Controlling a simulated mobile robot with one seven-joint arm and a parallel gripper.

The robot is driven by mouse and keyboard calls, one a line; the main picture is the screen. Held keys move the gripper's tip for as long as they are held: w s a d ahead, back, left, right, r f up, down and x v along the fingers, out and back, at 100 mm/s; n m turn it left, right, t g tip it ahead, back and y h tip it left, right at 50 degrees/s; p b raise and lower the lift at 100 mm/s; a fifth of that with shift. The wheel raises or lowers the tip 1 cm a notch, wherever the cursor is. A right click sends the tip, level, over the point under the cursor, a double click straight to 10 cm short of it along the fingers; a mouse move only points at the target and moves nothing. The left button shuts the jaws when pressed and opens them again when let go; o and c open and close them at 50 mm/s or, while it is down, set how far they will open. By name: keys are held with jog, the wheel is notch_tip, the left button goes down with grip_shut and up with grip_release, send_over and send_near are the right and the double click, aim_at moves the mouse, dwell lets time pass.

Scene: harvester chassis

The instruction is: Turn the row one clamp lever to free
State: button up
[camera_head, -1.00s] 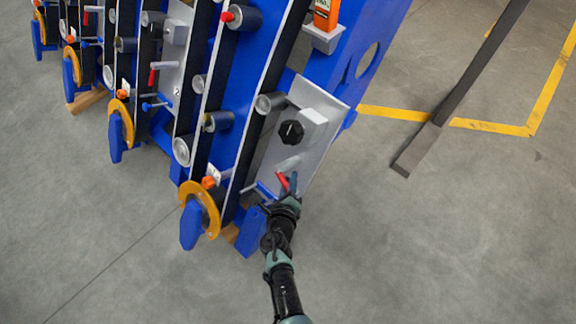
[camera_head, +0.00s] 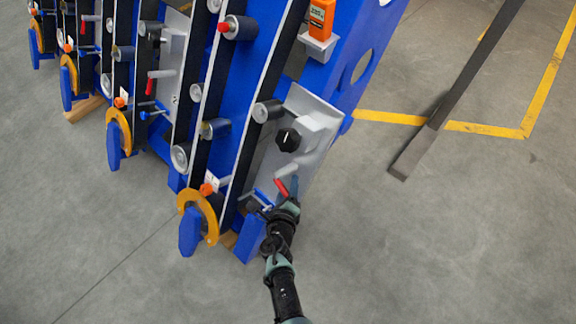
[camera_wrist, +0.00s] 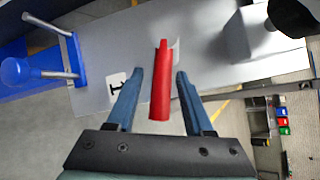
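The row one clamp lever, a red handle (camera_wrist: 160,85), stands out from the light grey plate (camera_wrist: 110,50) in the wrist view. A small label marked "1" (camera_wrist: 115,86) is on the plate beside it. My gripper (camera_wrist: 154,75) is open, with one blue finger on each side of the red lever and a gap showing on both sides. In the head view the red lever (camera_head: 281,187) is at the lower part of the nearest row's plate, and my gripper (camera_head: 289,192) is right at it. The fingertips are partly hard to make out there.
A black knob on a grey block (camera_head: 288,140) sits above the lever. A blue-handled T-shaped part (camera_wrist: 45,65) is left of it in the wrist view. An orange ring (camera_head: 200,215) is at the row's lower end.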

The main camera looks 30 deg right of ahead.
jog(key=shift+s+r, duration=0.1)
jog(key=p+v, duration=0.7)
jog(key=v, duration=0.5)
jog(key=shift+s+a+r, duration=0.15)
jog(key=shift+s+a, duration=0.1)
jog(key=shift+s, duration=0.05)
